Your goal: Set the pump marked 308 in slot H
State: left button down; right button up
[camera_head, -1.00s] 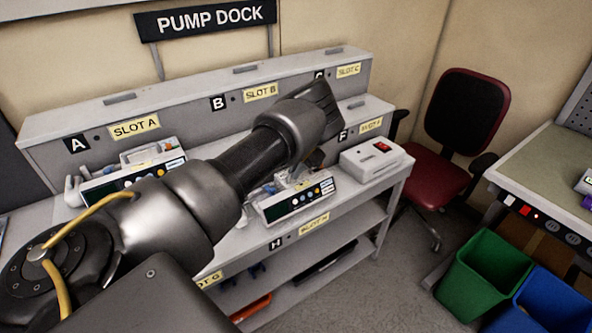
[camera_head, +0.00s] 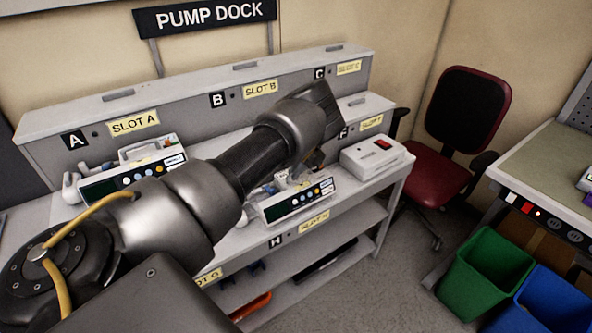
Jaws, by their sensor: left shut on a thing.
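A white pump (camera_head: 298,203) with a dark screen and coloured buttons stands on the dock's front level, just behind the H label (camera_head: 276,241). Its marking is too small to read. My left gripper (camera_head: 314,160) reaches over it from the left and is shut on the pump's upper part; my arm hides much of the grip. The pump looks upright, and I cannot tell whether it is fully seated. Another white pump (camera_head: 130,183) stands in front of the slot A label, partly behind my arm. My right gripper is not in view.
A white box with a red switch (camera_head: 382,144) sits right of the held pump, by slot F. The dock's lower shelf holds an orange item (camera_head: 252,305). A red chair (camera_head: 440,175), a green bin (camera_head: 486,275) and a blue bin (camera_head: 550,302) stand to the right.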

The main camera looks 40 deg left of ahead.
pick_arm(q)
jog(key=shift+f+b, duration=0.7)
jog(key=shift+f, duration=0.1)
dwell(1.1)
jog(key=c, duration=1.4)
grip_release()
jog(key=shift+s+f, duration=0.1)
jog(key=b+v, duration=0.2)
jog(key=v, duration=0.9)
